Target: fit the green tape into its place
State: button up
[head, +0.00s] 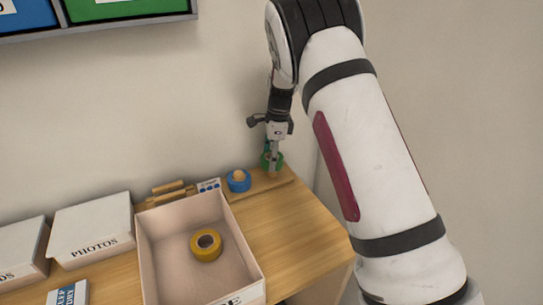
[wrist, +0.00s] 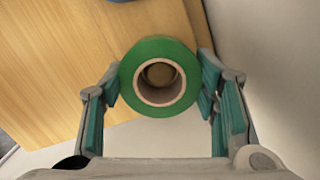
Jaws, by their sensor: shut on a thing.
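The green tape (head: 279,160) is a roll with a pale core, held by my gripper (head: 272,157) near the right end of a wooden rack. In the wrist view the green tape (wrist: 158,48) sits between the two teal-padded fingers of my gripper (wrist: 160,85), with its open core facing the camera. A round brown shape shows inside the core; I cannot tell whether a peg passes through it. A short wooden piece (head: 273,175) shows just below the roll in the head view. A blue tape (head: 238,185) sits around a peg to the left.
A pale open box (head: 249,262) holds a yellow tape (head: 206,245). The wall is close behind the rack; the wooden table (head: 300,225) is bare at right.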

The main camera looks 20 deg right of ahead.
jog(key=shift+f+b, duration=0.65)
jog(key=shift+f, duration=1.25)
dwell(0.9)
jog(key=o, duration=1.2)
jog(key=shift+o, duration=0.2)
